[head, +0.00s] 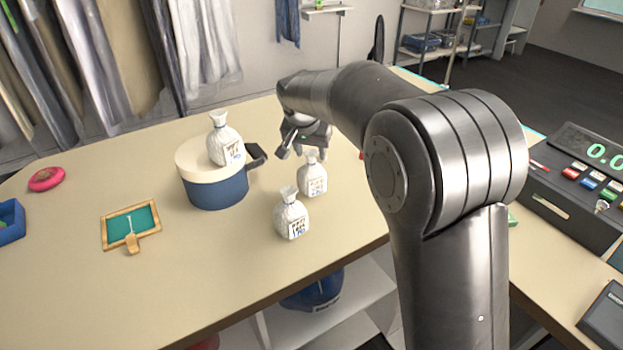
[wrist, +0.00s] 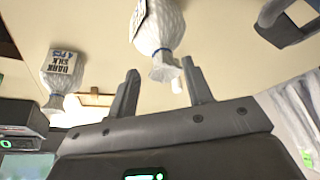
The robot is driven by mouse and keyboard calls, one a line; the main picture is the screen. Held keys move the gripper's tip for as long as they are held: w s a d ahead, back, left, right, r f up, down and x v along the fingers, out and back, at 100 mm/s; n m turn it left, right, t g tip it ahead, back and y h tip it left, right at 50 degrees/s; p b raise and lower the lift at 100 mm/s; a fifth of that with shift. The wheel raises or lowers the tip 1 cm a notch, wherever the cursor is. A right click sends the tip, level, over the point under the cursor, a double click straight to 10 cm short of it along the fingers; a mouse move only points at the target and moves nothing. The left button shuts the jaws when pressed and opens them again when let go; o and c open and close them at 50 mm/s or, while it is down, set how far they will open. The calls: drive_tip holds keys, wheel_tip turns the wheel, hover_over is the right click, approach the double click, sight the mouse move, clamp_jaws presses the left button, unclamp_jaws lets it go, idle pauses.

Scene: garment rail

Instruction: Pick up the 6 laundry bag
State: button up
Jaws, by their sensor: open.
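Three white laundry bags with tied necks show in the head view. One bag (head: 312,178) stands just below my gripper (head: 294,147), one (head: 291,217) stands nearer the front edge, and one (head: 227,141) sits on a blue pot's lid. Their labels are too small to read for sure here. In the wrist view my gripper (wrist: 160,74) is open, and a bag's neck (wrist: 163,68) shows between the fingertips, not gripped. That bag's label is mostly cut off. Another bag (wrist: 60,80) to the left has a label that seems to read "DARK SILK 4 PCS".
The blue pot with a cream lid (head: 214,190) stands left of the bags, its dark handle (head: 257,155) toward my gripper. A framed green board (head: 131,228), a pink ring (head: 46,179) and a register (head: 575,190) are on the counter. Garments hang behind at left.

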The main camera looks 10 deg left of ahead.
sight(311, 155)
drive_tip(key=x, duration=0.4)
drive_tip(key=shift+w+a+f, duration=0.15)
drive_tip(key=shift+w+f, duration=0.05)
drive_tip(key=shift+w, duration=0.1)
drive_tip(key=shift+c, duration=0.4)
clamp_jaws()
